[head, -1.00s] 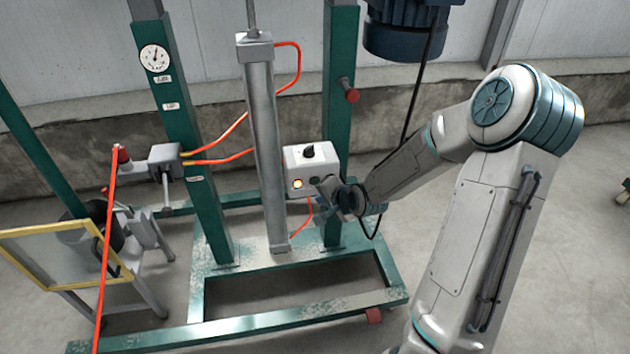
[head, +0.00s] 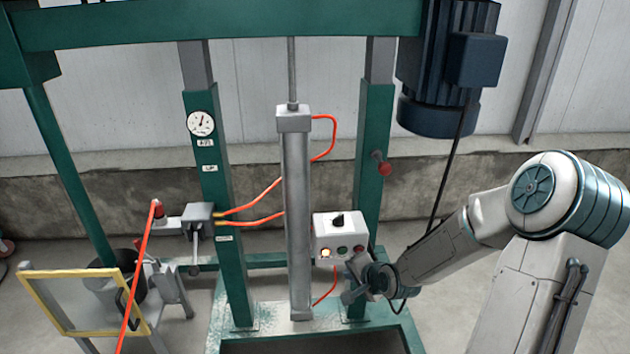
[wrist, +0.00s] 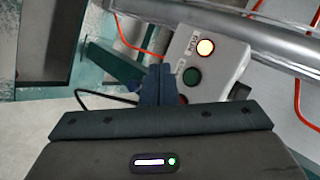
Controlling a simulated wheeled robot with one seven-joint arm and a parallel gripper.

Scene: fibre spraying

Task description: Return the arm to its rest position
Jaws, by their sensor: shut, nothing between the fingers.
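The control box (head: 334,228) has a black knob on top, a lit lamp (head: 325,253) at lower left and a green button (head: 342,250). I cannot tell whether the fingers touch the box.
A steel cylinder (head: 296,190) stands left of the box, with orange hoses (head: 255,197). Green posts (head: 372,200) flank it. A dark motor (head: 445,70) with a hanging black cable is at upper right. A yellow-framed guard (head: 75,330) stands at lower left.

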